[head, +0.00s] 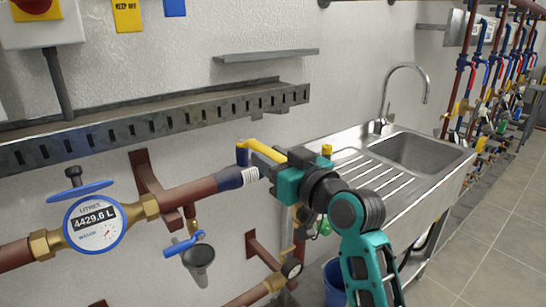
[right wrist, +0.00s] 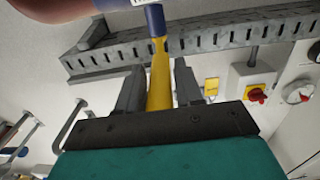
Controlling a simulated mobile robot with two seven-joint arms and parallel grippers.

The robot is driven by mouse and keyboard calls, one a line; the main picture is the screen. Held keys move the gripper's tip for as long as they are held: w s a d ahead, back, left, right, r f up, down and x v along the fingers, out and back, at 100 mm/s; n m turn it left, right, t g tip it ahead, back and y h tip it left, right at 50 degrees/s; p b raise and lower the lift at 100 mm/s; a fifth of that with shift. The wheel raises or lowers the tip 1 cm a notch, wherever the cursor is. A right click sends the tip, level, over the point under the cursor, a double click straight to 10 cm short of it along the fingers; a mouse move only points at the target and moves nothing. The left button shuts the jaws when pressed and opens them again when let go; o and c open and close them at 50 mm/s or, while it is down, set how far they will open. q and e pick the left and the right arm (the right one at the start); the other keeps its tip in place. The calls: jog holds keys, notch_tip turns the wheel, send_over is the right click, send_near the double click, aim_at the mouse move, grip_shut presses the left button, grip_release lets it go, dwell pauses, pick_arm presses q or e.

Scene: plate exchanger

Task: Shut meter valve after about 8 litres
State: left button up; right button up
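The brass water meter (head: 95,222) on the left has its blue lid raised, and its counter appears to read 4429.6 litres. A rust-coloured pipe runs from it up to the right, to a dark blue section (head: 228,178). A yellow valve lever (head: 262,150) with a blue end sits just above that section, pointing right, roughly along the pipe. My right gripper (head: 268,158) is at the lever. My left gripper is not in view.
A slotted metal rail (head: 150,122) runs along the wall above the pipe. A steel sink (head: 415,152) with a curved tap stands at the right.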

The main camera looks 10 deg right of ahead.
jog(key=shift+o, duration=1.3)
jog(key=v, duration=1.3)
jog(key=shift+b, duration=0.35)
